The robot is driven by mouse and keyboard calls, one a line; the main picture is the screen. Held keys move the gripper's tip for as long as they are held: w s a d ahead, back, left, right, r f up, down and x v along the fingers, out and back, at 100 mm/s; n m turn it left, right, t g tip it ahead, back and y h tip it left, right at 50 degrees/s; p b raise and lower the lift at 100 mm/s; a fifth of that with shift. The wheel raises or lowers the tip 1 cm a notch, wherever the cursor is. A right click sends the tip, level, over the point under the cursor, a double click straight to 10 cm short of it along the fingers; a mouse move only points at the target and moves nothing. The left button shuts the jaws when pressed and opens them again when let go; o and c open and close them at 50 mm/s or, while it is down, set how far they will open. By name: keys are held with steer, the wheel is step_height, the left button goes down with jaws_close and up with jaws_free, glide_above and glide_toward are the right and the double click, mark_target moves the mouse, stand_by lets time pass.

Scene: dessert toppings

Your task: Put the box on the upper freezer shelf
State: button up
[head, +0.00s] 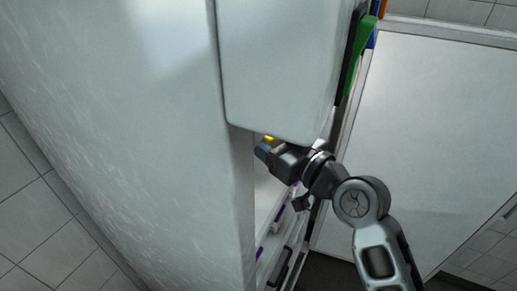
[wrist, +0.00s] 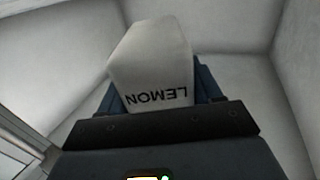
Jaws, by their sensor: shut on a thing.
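The box (wrist: 150,60) is pale, with the word LEMON upside down on its near face in the wrist view. My gripper (wrist: 152,88) is shut on it, a blue finger on each side. In the head view my gripper (head: 265,150) reaches into the white cabinet below its upper door, and a small yellow patch beside the fingers may be part of the box. In the wrist view pale interior walls (wrist: 235,40) surround the box. I cannot tell whether the box touches a shelf.
The white upper door (head: 280,60) hangs just above my wrist. Below are pale shelves or drawers with purple bits (head: 260,253) and a dark handle (head: 281,266). A large white panel (head: 420,140) stands at the right. Green and blue items (head: 360,45) show at the door's edge.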

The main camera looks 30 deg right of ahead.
steer(key=shift+w+a+f, duration=0.4)
steer(key=shift+w+a, duration=0.05)
steer(key=shift+a, duration=0.1)
steer(key=shift+f, duration=2)
steer(key=shift+f+b, duration=0.2)
steer(key=shift+b, duration=0.1)
steer(key=o, duration=1.3)
steer(key=shift+r, duration=0.15)
